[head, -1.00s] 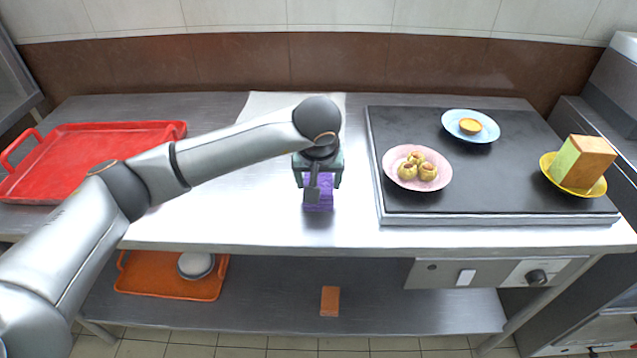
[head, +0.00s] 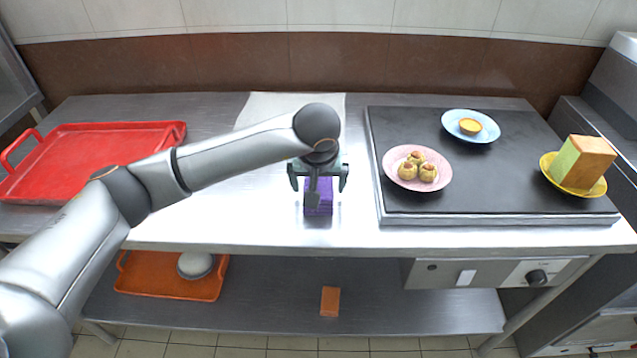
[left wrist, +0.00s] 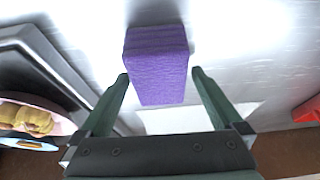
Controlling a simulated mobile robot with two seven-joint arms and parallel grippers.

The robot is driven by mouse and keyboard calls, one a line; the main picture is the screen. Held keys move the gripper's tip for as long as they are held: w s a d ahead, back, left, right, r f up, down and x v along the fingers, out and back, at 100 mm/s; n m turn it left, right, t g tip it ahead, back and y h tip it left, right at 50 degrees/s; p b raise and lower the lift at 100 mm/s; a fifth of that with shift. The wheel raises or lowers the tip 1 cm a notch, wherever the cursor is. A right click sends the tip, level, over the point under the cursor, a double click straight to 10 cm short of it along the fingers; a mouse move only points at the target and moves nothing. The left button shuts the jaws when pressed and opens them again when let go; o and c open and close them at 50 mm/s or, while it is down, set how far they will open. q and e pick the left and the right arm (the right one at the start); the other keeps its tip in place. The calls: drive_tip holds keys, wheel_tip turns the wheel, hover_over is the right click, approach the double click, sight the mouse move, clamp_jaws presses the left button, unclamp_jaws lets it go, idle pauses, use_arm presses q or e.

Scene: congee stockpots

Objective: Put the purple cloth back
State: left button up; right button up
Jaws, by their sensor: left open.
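The purple cloth (head: 319,198) is a folded, block-like piece on the steel counter, left of the dark griddle. It also shows in the left wrist view (left wrist: 157,65), at the top middle. My left gripper (head: 318,186) is open just above the cloth. In the left wrist view its fingertips (left wrist: 159,75) are on either side of the cloth's near part, with gaps showing. My right gripper is in neither view.
The griddle (head: 480,205) holds a pink plate (head: 390,165) of buns and a blue plate (head: 486,117). A yellow plate (head: 549,172) carries a two-tone block. A red tray (head: 100,160) lies at left. A pale sheet (head: 262,105) lies behind my arm. Orange tray (head: 172,287) below.

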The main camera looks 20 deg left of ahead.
use_arm(q)
drive_tip(key=v, duration=1.2)
